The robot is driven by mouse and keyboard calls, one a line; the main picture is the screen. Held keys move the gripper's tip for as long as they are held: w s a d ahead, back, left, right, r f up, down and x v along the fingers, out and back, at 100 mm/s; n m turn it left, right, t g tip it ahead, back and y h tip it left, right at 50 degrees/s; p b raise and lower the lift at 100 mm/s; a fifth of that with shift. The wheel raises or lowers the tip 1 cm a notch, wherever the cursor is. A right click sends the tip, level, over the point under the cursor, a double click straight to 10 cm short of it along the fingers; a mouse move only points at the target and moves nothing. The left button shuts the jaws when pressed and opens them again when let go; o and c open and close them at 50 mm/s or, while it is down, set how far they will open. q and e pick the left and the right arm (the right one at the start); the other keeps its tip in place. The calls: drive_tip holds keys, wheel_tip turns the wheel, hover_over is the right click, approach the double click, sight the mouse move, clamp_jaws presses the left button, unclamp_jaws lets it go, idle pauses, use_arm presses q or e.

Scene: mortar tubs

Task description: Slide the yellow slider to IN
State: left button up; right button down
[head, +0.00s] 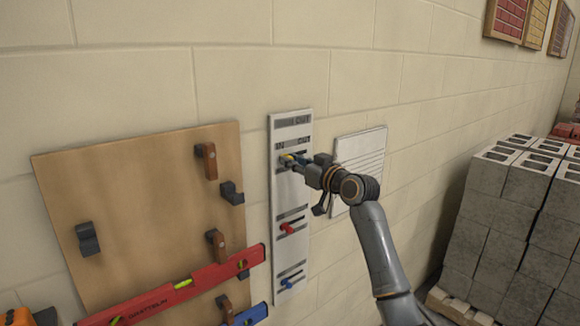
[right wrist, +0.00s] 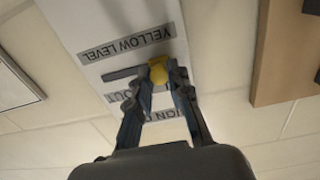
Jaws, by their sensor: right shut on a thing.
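The yellow slider (head: 287,157) is the small yellow knob near the top of a tall white wall panel (head: 290,190). My right gripper (head: 293,160) reaches it from the right and is shut on it. In the right wrist view the fingertips (right wrist: 160,73) close around the yellow knob (right wrist: 158,74). A dark slot (right wrist: 122,74) runs left from the knob under an upside-down YELLOW LEVEL label (right wrist: 127,43). An OUT label (right wrist: 118,96) lies near the slot's left end. The fingers cover part of the lettering, and I cannot make out IN. My left gripper is not in view.
A red slider (head: 287,228) and a blue slider (head: 287,284) sit lower on the panel. A wooden board (head: 120,200) with hooks and a red spirit level (head: 170,292) is left. A white lined sheet (head: 362,150) is right, with grey blocks (head: 510,225) farther right.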

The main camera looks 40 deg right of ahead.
drive_tip(key=shift+a+f, duration=0.15)
drive_tip(key=shift+f, duration=0.05)
drive_tip(key=c, duration=1.5)
unclamp_jaws()
drive_tip(key=shift+c, duration=0.2)
drive_tip(key=o, duration=0.3)
drive_tip(key=shift+a, duration=0.1)
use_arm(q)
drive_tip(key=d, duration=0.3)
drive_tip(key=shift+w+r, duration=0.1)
use_arm(e)
drive_tip(key=s, duration=1.2)
drive_tip(key=shift+d+r, duration=0.15)
drive_tip(key=shift+d, duration=0.25)
